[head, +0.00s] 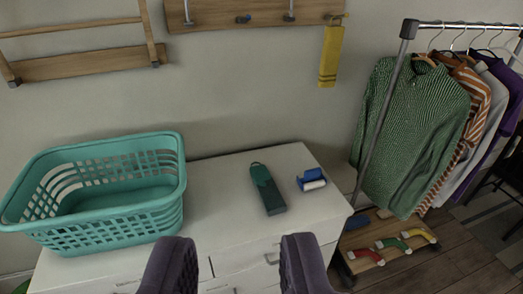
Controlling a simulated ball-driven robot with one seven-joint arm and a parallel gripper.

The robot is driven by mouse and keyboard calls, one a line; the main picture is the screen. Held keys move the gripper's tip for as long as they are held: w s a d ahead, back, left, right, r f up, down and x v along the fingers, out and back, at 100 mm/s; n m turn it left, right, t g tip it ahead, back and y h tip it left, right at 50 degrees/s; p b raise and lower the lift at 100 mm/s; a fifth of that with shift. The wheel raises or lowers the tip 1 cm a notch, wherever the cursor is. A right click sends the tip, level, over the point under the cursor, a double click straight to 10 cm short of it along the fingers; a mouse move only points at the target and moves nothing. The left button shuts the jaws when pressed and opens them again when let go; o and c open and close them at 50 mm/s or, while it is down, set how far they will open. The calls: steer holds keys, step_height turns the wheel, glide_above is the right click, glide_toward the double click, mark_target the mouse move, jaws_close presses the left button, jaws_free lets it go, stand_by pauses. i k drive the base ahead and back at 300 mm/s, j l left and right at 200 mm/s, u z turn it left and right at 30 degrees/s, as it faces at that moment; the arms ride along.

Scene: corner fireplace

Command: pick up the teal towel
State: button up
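The teal towel (267,190) is a dark teal strip with a small loop at its far end. It lies flat on top of the white dresser (215,205), right of the dresser's middle. My gripper (238,250) is at the bottom of the view with its two dark padded fingers wide apart and nothing between them. The towel lies beyond the fingers, ahead of the right one, and appears apart from them.
A turquoise laundry basket (105,225) stands on the dresser's left. A blue and white roller-like item (311,181) lies right of the towel. A yellow towel (330,55) hangs from the wall hook rail (215,15). A clothes rack (385,110) stands right of the dresser.

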mark_target(273, 204)
steer(key=i+l+z, duration=0.1)
steer(key=i+l, duration=0.15)
steer(key=i, duration=0.5)
steer(key=i+l+z, duration=0.15)
steer(key=i, duration=0.6)
steer(key=i+l+z, duration=0.1)
steer(key=i, duration=0.7)
